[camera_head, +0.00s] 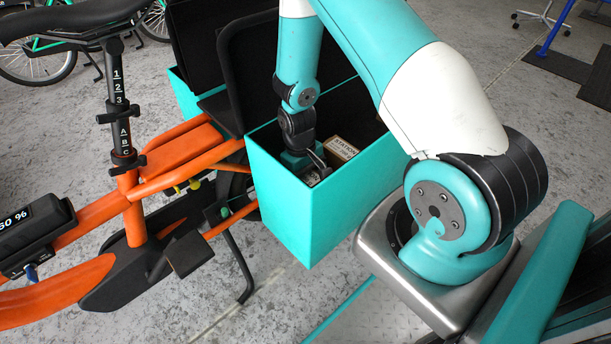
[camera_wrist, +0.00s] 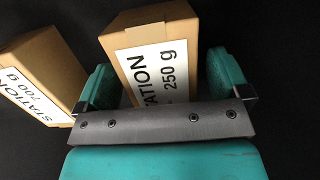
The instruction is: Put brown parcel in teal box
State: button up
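The teal box (camera_head: 300,208) hangs on the side of the orange cargo bike, its black lid raised. My gripper (camera_head: 318,165) reaches down inside it. A brown parcel labelled "STATION 250 g" (camera_wrist: 155,50) lies between my gripper's teal fingers (camera_wrist: 165,82) in the wrist view. It sits slightly askew, with a narrow dark gap at the right finger; the fingers look open around it. In the head view, part of a parcel (camera_head: 312,178) shows beside the fingers, mostly hidden. A second brown parcel labelled "STATION 700 g" (camera_wrist: 38,75) is outside the left finger; a labelled parcel also shows in the head view (camera_head: 341,150).
The box walls rise close around my gripper. The orange bike frame (camera_head: 180,160) and its black saddle (camera_head: 70,18) are at the left. Another teal box (camera_head: 184,95) is on the bike's far side. Grey floor is clear below the near box.

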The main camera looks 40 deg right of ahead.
notch_tip(320, 180, up, 12)
jog(key=w+p, duration=0.2)
jog(key=p, duration=0.2)
jog(key=s+a+r+n+t+y, duration=0.2)
jog(key=s+a+r, duration=0.1)
jog(key=a+r, duration=0.95)
jog(key=s+a+r+n+y, duration=0.2)
jog(key=s+a+r+n, duration=0.2)
jog(key=s+a+r, duration=0.4)
jog(key=s+r, duration=0.5)
jog(key=s, duration=0.2)
jog(key=shift+s+r+n, duration=0.15)
jog(key=shift+r+n, duration=0.1)
jog(key=shift+n, duration=0.05)
